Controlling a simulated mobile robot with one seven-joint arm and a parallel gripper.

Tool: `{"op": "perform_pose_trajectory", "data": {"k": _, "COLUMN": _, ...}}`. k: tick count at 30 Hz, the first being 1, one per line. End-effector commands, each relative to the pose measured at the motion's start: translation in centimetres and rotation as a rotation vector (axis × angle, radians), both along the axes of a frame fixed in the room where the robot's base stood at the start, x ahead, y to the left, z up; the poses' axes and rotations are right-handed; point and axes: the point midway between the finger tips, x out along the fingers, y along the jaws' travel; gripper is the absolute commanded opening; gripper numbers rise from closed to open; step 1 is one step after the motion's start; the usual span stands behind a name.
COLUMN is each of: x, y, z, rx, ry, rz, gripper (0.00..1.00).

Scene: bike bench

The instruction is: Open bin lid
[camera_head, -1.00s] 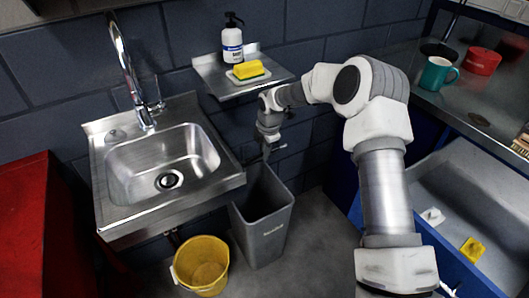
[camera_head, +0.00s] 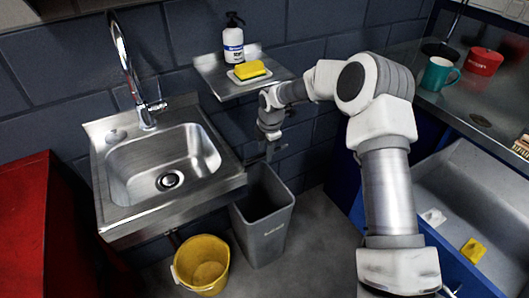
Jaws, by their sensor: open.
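A grey bin (camera_head: 264,232) stands on the floor to the right of the sink. Its top is open and I see its dark inside; a lid is not clearly seen, and its back rim is partly behind my gripper. My gripper (camera_head: 270,153) points down just above the back of the bin, under the small shelf. It is small and dark against the wall. It is open, and nothing shows between its fingers. I cannot tell whether it touches the bin.
A steel sink (camera_head: 118,203) is left of the bin, with a yellow bucket (camera_head: 203,264) below. A wall shelf (camera_head: 213,80) with a soap bottle (camera_head: 232,44) and yellow sponge (camera_head: 249,69) is close above my gripper. A steel counter (camera_head: 428,101) and grey tub (camera_head: 465,160) are at right.

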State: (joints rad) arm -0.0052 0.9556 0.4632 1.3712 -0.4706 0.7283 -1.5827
Motion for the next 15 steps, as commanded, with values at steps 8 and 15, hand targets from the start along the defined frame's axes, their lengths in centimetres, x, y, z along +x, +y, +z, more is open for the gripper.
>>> {"op": "perform_pose_trajectory", "data": {"k": 8, "x": -0.9, "y": -0.7, "z": 6.7, "rx": 0.001, "ry": -0.005, "rz": -0.001, "gripper": 0.45}}
{"op": "perform_pose_trajectory", "data": {"k": 15, "x": -1.9, "y": -1.3, "z": 12.2, "rx": 0.001, "ry": -0.004, "rz": 0.000, "gripper": 0.45}}
